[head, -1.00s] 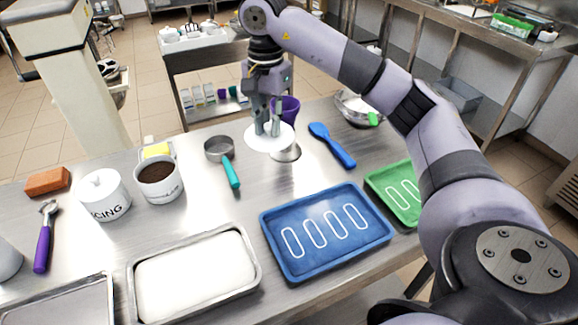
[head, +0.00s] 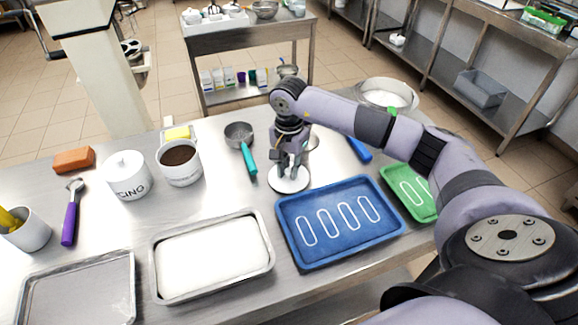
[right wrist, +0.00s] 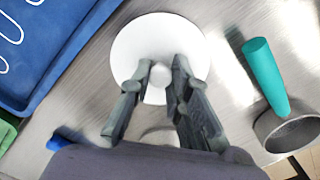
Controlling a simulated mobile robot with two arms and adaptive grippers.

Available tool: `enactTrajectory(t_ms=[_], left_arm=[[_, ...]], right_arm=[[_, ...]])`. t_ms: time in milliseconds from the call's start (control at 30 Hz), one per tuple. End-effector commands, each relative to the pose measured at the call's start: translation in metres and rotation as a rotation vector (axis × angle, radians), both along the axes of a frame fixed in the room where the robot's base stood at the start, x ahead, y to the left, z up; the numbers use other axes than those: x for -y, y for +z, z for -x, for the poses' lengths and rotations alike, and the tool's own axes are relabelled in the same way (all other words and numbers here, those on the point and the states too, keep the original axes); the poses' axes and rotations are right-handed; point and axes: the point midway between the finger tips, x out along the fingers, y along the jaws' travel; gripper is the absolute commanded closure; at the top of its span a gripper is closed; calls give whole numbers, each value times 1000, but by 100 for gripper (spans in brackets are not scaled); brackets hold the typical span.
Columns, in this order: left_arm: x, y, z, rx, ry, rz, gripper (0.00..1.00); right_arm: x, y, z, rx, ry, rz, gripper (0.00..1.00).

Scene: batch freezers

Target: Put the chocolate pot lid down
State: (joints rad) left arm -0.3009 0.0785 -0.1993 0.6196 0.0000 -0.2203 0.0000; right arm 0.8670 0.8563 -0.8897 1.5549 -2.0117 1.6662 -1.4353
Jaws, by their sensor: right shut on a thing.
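The white round chocolate pot lid (head: 289,185) is at table height, between the teal-handled scoop and the blue tray. It lies flat, on or just above the steel top; I cannot tell which. My right gripper (head: 290,169) points down and is shut on the lid's knob. In the right wrist view the lid (right wrist: 135,42) spreads out beyond my fingertips (right wrist: 160,76), with the knob between them. The open chocolate pot (head: 182,170), white with dark brown contents, stands to the left. My left gripper is not in view.
The blue tray (head: 339,249) is close to the lid's right front. The teal-handled scoop (head: 249,161) lies to its left. A white pan (head: 213,257), the icing pot (head: 127,178) and a green tray (head: 398,184) stand around. Bare steel shows left of the lid.

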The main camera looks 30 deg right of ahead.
Motion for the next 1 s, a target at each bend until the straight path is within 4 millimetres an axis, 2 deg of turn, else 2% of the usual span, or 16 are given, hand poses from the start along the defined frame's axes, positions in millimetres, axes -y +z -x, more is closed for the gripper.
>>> enactTrajectory(t_ms=[367, 400, 700, 1000], left_arm=[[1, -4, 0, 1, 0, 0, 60], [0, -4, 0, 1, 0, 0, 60], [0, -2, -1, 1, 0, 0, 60], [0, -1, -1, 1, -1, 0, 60]], right_arm=[[0, -7, 0, 1, 0, 1, 95], [0, -7, 0, 1, 0, 1, 82], [0, -6, 0, 1, 0, 0, 62], [0, -5, 0, 1, 0, 0, 62]])
